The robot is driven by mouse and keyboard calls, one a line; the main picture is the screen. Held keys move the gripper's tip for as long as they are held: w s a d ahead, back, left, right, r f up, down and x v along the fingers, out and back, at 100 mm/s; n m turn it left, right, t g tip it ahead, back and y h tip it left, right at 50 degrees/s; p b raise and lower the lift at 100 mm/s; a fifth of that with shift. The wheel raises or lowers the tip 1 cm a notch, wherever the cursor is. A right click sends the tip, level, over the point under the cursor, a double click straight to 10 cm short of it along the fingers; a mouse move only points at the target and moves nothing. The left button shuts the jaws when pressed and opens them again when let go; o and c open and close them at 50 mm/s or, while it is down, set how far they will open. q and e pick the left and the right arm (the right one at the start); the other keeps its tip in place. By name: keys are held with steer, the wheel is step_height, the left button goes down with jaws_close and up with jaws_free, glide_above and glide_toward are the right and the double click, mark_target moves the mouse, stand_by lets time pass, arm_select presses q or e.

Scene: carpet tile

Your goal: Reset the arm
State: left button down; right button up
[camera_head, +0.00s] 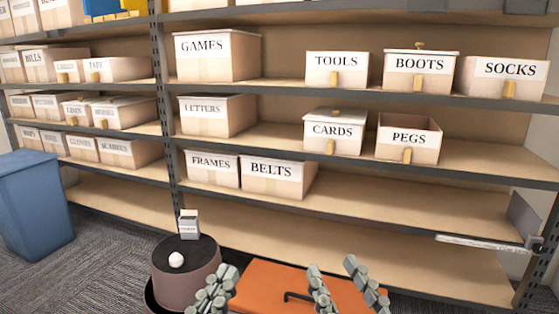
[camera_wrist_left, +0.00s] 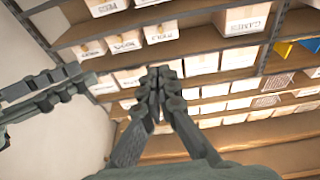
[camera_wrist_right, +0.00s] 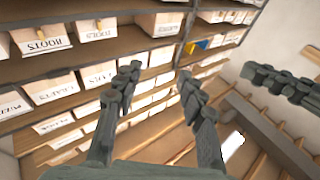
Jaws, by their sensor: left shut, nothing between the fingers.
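My left gripper (camera_head: 218,284) is low in the head view, in front of the round stool, with its fingers together. The left wrist view shows its fingertips (camera_wrist_left: 161,78) meeting with nothing between them. My right gripper (camera_head: 336,272) is farther right, over the orange surface. Its fingers stand apart, and the right wrist view shows an empty gap between its fingertips (camera_wrist_right: 158,78). Both arms appear raised, with the fingers pointing toward the shelves.
Shelving (camera_head: 350,211) with several labelled boxes fills the back. A dark-topped stool (camera_head: 187,282) holds a small box (camera_head: 188,224) and a white ball (camera_head: 176,260). A blue bin (camera_head: 36,205) stands left. An orange surface (camera_head: 262,280) with a dark handle lies in front.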

arm_select(q)
steer(key=w+a+f+n+g+y+p, duration=0.1)
steer(key=a+f+g+y+p, duration=0.25)
steer(key=f, duration=0.65)
steer(key=w+a+f+g+y+p, duration=0.1)
steer(key=a+f+g+y+p, duration=0.25)
steer(key=f, duration=0.65)
arm_select(e)
steer(key=w+d+f+g+h, duration=0.1)
steer(key=d+f+g+h, duration=0.25)
steer(key=f, duration=0.65)
steer(key=d+f+g+h, duration=0.2)
steer(key=d+f+g, duration=0.25)
steer(key=f, duration=0.65)
arm_select(q)
steer(key=s+a+f+n+g+y+p, duration=0.1)
steer(key=s+a+f+g+p, duration=0.3)
steer(key=s+a+f+g, duration=0.5)
steer(key=s+a+f+y, duration=0.1)
steer(key=s+a+f, duration=0.2)
steer(key=shift+s+a+f+n+g, duration=0.2)
steer(key=shift+s+f+n+g, duration=0.1)
steer(key=shift+f+n, duration=0.1)
arm_select(e)
steer(key=s+d+f+m+g+h, duration=0.2)
steer(key=s+d+f+g+h, duration=0.1)
steer(key=s+d+f+g, duration=0.6)
steer(key=s+d+f, duration=0.2)
steer(key=s+f, duration=0.1)
